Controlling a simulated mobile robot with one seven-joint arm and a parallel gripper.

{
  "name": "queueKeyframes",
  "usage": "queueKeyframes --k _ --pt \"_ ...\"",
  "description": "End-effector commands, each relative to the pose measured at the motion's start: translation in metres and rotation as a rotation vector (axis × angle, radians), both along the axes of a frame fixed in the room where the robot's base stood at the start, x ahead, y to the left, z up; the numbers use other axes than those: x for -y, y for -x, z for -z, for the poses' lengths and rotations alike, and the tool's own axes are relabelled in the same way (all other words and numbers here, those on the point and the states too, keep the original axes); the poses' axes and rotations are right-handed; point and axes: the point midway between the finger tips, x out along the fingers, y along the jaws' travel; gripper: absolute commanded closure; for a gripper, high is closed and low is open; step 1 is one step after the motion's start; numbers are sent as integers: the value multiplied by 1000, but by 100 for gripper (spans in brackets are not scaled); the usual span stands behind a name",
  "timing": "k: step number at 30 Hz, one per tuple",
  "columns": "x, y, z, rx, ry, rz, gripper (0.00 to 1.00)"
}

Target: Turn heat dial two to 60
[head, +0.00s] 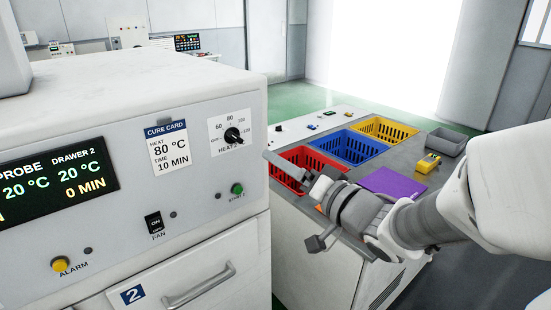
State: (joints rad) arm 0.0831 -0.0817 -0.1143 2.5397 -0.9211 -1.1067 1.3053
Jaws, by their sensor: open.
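Heat dial two is a black knob (233,135) on a white scale plate at the right end of the white oven's front panel. Its scale shows OFF, 60, 80 and higher marks, with a HEAT label below, the number partly covered by the knob. The knob's exact setting is too small to read. My gripper (290,200) is open and empty, to the right of and below the dial, apart from it. One finger reaches up toward the panel's right edge, the other hangs lower.
A cure card (168,146) reads heat 80 °C, time 10 min. The display (55,182) shows drawer 2 at 20 °C. A green start button (237,189), fan switch (154,224) and drawer handle (199,287) lie below. Red, blue and yellow baskets (385,130) stand on the bench behind my gripper.

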Motion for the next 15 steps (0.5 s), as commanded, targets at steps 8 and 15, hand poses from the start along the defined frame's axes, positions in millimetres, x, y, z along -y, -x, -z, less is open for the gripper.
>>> queueKeyframes --k 8,15 --pt "8 11 1 -1 1 1 18" --pt "8 11 1 -1 1 1 18"
